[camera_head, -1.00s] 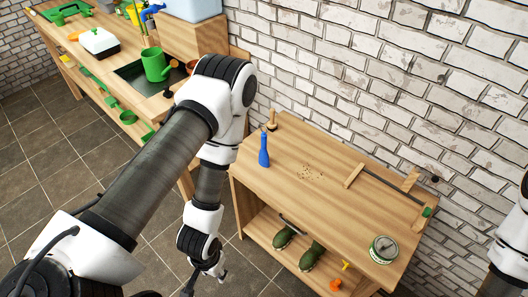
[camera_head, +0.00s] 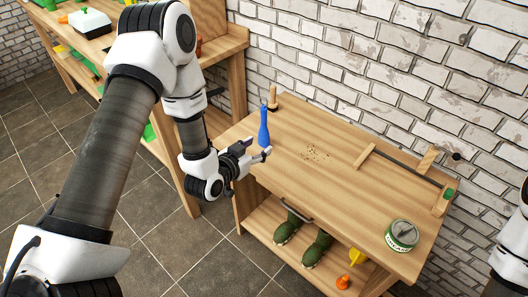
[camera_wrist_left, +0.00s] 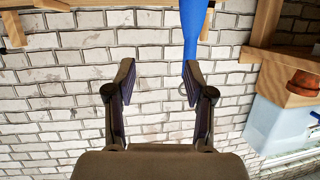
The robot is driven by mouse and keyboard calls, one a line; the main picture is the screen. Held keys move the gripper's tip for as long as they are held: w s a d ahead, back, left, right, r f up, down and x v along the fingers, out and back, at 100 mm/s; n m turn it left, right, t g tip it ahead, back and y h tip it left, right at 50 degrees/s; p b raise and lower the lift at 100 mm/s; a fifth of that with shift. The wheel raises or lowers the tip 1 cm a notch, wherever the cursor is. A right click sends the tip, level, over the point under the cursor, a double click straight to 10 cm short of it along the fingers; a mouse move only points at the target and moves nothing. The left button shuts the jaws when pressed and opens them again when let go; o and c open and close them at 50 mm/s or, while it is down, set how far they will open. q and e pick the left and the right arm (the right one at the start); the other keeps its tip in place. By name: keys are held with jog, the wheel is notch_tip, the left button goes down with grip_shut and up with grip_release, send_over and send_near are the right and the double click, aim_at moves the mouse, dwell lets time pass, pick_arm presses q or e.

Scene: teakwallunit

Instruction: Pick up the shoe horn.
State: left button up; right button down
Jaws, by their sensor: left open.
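I cannot tell for sure which thing is the shoe horn. A thin dark strip (camera_head: 297,211) by the green boots on the bench's lower shelf could be it. My left gripper (camera_head: 257,150) is open and empty above that shelf, near the bench top's left end. A tapered blue thing (camera_head: 263,130) stands upright there, just past the fingertips. In the left wrist view, the left gripper (camera_wrist_left: 157,82) has its fingers apart, and the blue thing (camera_wrist_left: 195,25) shows beyond the right-hand finger. My right gripper is out of view.
The wooden bench (camera_head: 330,205) stands against a white brick wall. It carries a wooden peg (camera_head: 272,98), brown crumbs (camera_head: 317,153), wooden strips, a dark rod and a green tin (camera_head: 402,235). Green boots (camera_head: 316,249) and small orange and yellow items are below.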

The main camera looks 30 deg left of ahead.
aim_at(262, 113)
pick_arm(q)
jog(key=w+a+t+b, duration=0.1)
jog(key=w+b, duration=0.1)
jog(key=w, duration=0.2)
jog(key=w+a+r+t+b, duration=0.1)
jog(key=w+b, duration=0.1)
jog(key=w, duration=0.2)
jog(key=w+a+r+n+t+b, duration=0.1)
jog(key=w+b, duration=0.1)
jog(key=w, duration=0.2)
jog(key=shift+w+a+r+t+y, duration=0.2)
jog(key=shift+a+r+t+y, duration=0.1)
jog(key=shift+y, duration=0.1)
grip_shut()
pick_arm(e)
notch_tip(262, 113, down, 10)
